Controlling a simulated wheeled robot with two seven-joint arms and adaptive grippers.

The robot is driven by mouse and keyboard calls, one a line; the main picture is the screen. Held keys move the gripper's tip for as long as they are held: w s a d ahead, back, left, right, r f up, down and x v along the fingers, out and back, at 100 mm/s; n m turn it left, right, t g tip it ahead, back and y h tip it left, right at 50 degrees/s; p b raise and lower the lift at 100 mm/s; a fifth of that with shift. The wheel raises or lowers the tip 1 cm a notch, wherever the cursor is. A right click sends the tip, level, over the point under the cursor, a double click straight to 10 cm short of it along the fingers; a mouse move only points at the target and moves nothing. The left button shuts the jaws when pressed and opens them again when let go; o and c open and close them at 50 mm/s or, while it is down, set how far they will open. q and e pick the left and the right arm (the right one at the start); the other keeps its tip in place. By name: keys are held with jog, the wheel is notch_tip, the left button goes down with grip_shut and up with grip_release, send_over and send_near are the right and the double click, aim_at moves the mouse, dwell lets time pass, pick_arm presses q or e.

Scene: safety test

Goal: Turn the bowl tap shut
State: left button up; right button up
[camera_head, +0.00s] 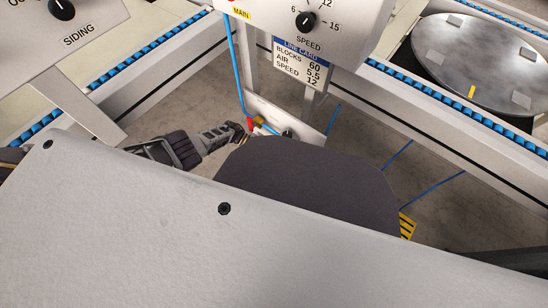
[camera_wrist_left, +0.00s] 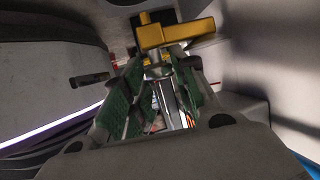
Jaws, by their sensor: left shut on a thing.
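The brass-yellow tap (camera_head: 259,119) sits low on the pale post beneath the SPEED panel, beside a small red part and a blue air line. In the left wrist view its yellow handle (camera_wrist_left: 178,36) stands just past my fingertips, with a silver stem below it. My left gripper (camera_head: 244,130) reaches in from the left at the tap. In the wrist view its green-padded fingers (camera_wrist_left: 160,82) stand on either side of the silver stem, shut on the tap. The fingers hide part of the stem. My right gripper is not in view.
The SPEED panel (camera_head: 318,30) and LINE CARD (camera_head: 300,62) are above the tap. A SIDING panel (camera_head: 75,25) stands at upper left. A round metal disc (camera_head: 480,60) is at upper right. Blue-edged conveyors flank both sides. Blue lines (camera_head: 397,157) lie on the floor at right.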

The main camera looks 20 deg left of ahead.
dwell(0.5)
pick_arm(q)
jog(key=o, duration=1)
jog(key=shift+w, duration=0.1)
jog(key=shift+a, duration=0.1)
jog(key=v, duration=0.7)
jog(key=shift+a+r, duration=0.15)
jog(key=shift+a, duration=0.25)
